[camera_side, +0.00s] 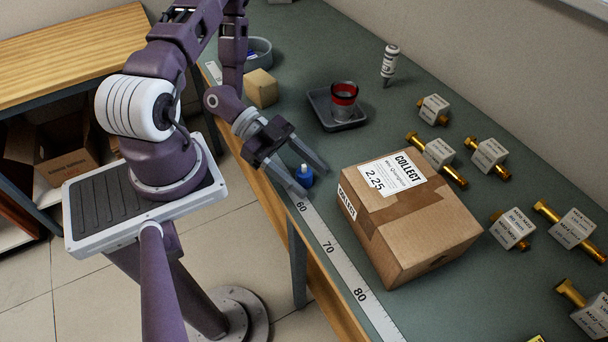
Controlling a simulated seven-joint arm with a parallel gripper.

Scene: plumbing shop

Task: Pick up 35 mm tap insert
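Several brass fittings with white labelled blocks lie on the right part of the green bench. They include a short one (433,109), longer ones (437,153) (488,155) (572,228), another short one (512,229) and one cut by the right edge (592,315). Their print is too small to read surely, so I cannot tell which is the 35 mm tap insert.
A large cardboard box (428,232) stands between my gripper and the fittings. A dark tray (358,121) holds a red-and-black cup (344,99). A measuring strip (343,262) runs along the front edge.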

